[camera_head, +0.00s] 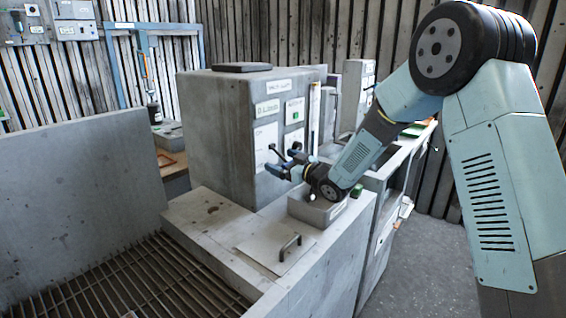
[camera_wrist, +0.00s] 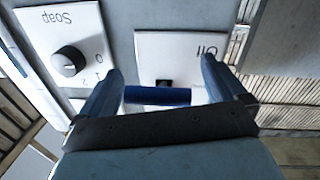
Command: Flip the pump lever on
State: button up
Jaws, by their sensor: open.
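My gripper (camera_head: 284,163) is open in front of the labelled face of a grey cabinet (camera_head: 222,120). In the wrist view the two fingers of my gripper (camera_wrist: 162,82) stand apart on either side of a blue bar-shaped lever handle (camera_wrist: 157,96). The handle lies crosswise and comes from a dark mount on a white plate (camera_wrist: 180,48). The plate's lettering is upside down and partly cut by a finger; I cannot confirm that it marks the pump. The fingers do not appear closed on the handle. In the head view my gripper partly hides this area.
In the wrist view a dark knob (camera_wrist: 69,61) sits on a plate marked Soap, left of the lever plate. In the head view a green button (camera_head: 296,117) is higher on the cabinet. A low hatch with a handle (camera_head: 291,243) and a grated basin (camera_head: 130,280) lie in front.

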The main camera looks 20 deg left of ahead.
jog(key=shift+w+a, duration=0.15)
jog(key=shift+a, duration=0.05)
jog(key=shift+c, duration=0.4)
jog(key=c, duration=1.3)
jog(key=shift+c, duration=0.4)
